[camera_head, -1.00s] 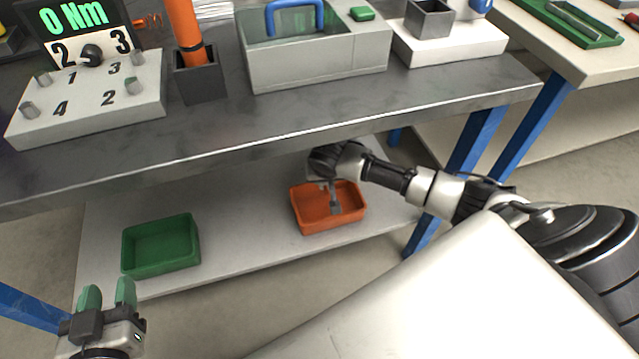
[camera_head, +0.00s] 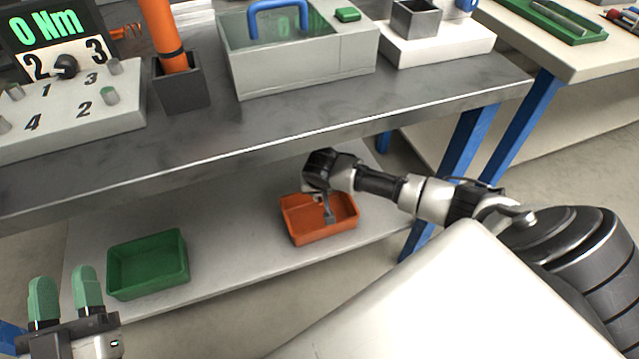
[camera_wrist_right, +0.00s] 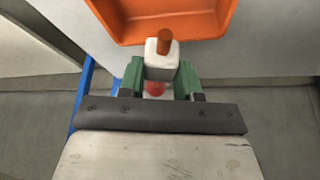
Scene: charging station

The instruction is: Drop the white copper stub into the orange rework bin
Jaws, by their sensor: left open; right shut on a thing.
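The orange rework bin (camera_head: 322,230) sits on the lower shelf under the bench, and its wall also shows at the top of the right wrist view (camera_wrist_right: 200,32). My right gripper (camera_wrist_right: 160,78) is shut on the white copper stub (camera_wrist_right: 160,62), a white block with a copper-coloured end, which lies between its green fingers. In the right wrist view the stub's copper end overlaps the bin's near wall. In the head view my right arm reaches down over the bin, and the stub is too small to make out. My left gripper (camera_head: 66,296) is open and empty at the lower left.
A green bin (camera_head: 148,264) stands on the lower shelf (camera_head: 235,262), left of the orange bin. The bench top edge (camera_head: 290,137) passes above the bins. A grey box with a blue handle (camera_head: 300,70) and a numbered block (camera_head: 70,115) stand on the bench.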

